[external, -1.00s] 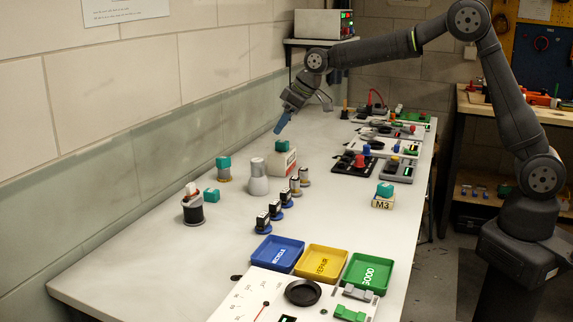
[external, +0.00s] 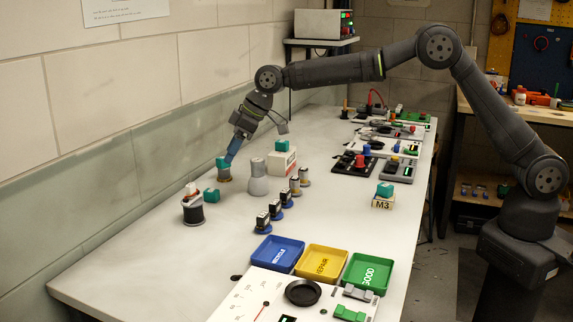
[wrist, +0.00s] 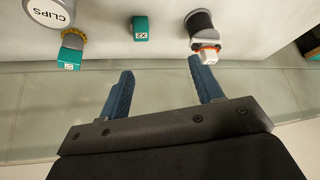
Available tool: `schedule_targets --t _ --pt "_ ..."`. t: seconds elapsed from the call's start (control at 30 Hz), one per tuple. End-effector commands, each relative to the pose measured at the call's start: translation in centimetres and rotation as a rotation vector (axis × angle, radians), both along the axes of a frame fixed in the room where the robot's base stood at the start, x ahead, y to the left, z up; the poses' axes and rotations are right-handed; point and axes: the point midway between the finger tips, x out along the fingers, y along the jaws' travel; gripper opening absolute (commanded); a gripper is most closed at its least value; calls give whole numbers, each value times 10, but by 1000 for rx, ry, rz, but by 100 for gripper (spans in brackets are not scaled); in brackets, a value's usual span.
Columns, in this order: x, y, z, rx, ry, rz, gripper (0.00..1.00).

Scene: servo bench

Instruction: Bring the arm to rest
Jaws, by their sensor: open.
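My gripper (external: 232,150) is over the far left part of the bench, near the wall, pointing down and left. In the external view its fingertips overlap the teal-topped cylinder (external: 224,176); I cannot tell from that view whether they touch. In the wrist view my gripper (wrist: 162,85) has its two blue fingers wide apart with nothing between them. Beyond the fingers are a teal block (wrist: 140,28), the teal-topped cylinder (wrist: 71,52) at the left and a black cylinder with a white and orange top (wrist: 202,28) at the right.
Blue (external: 270,262), yellow (external: 309,274) and green (external: 354,284) trays lie at the near end. Several small servos line the middle. The wall runs along the left edge. Bare bench lies at the near left.

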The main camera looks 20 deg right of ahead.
Motion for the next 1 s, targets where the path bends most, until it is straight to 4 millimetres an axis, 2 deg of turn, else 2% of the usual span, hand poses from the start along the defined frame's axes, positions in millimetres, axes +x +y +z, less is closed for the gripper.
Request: schedule_targets --t 0.2,0.7,1.0 --pt "-28 36 -9 1 0 54 60" --pt "-97 104 -30 -1 0 169 60" --pt "-118 130 -51 0 -1 165 60"
